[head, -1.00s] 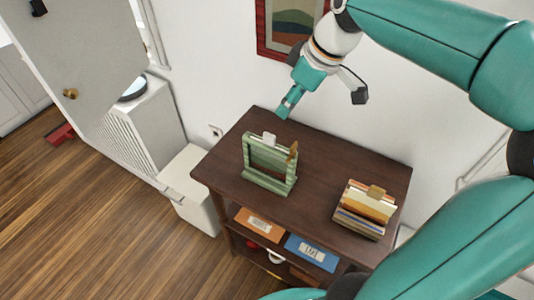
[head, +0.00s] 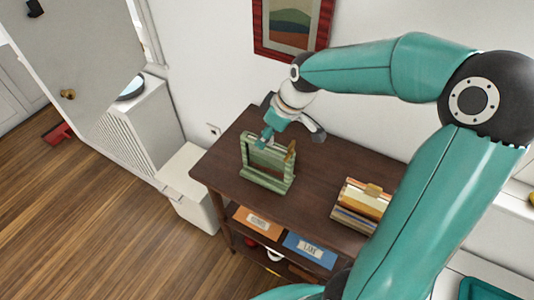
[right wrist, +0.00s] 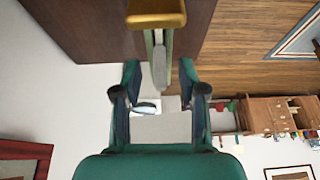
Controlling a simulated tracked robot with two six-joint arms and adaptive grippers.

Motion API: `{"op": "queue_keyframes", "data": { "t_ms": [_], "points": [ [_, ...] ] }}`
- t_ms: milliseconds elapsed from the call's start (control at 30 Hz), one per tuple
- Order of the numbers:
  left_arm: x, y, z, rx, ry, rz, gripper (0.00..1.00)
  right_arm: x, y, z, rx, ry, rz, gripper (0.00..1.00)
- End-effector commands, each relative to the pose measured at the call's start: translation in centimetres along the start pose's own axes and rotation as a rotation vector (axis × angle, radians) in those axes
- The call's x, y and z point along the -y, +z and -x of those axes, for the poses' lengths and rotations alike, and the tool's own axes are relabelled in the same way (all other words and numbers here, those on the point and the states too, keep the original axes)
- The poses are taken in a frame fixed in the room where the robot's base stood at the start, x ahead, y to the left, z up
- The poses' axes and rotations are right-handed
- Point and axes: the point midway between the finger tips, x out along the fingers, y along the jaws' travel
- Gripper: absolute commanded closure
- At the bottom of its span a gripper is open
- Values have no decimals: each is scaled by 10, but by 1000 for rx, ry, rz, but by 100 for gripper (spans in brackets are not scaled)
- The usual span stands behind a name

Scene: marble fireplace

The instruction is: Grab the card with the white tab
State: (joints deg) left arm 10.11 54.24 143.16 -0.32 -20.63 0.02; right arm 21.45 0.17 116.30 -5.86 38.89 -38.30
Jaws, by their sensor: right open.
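A green rack (head: 266,181) stands on the dark wooden cabinet top. It holds a card with a brown-gold tab (head: 291,148), which shows large at the top of the right wrist view (right wrist: 156,19). In the head view my right gripper (head: 262,142) is at the rack's top left and hides the white tab. In the right wrist view a pale, narrow tab (right wrist: 160,75) shows between the two separated fingers of my open right gripper (right wrist: 160,80). Whether the fingers touch it cannot be told. My left gripper is not in view.
A stack of striped cards or folders (head: 360,204) with a tan tab lies on the cabinet's right side. Orange (head: 258,222) and blue (head: 310,250) labelled boxes sit on the shelf below. The wall with a red-framed picture (head: 290,25) is close behind. The cabinet's front middle is clear.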

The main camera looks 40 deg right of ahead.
Motion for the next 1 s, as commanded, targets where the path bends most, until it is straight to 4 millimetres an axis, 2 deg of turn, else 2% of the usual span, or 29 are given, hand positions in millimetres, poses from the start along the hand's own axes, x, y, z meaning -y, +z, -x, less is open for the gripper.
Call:
{"op": "queue_keyframes", "data": {
  "t_ms": [267,500,533,1000],
  "points": [
    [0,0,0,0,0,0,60,0,0,-4,0,1,-1,58],
    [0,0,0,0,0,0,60,0,0,-3,-1,1,-1,98],
    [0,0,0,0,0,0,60,0,0,-3,-1,1,-1,100],
    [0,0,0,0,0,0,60,0,-2,0,-2,2,0,100]
  ]
}}
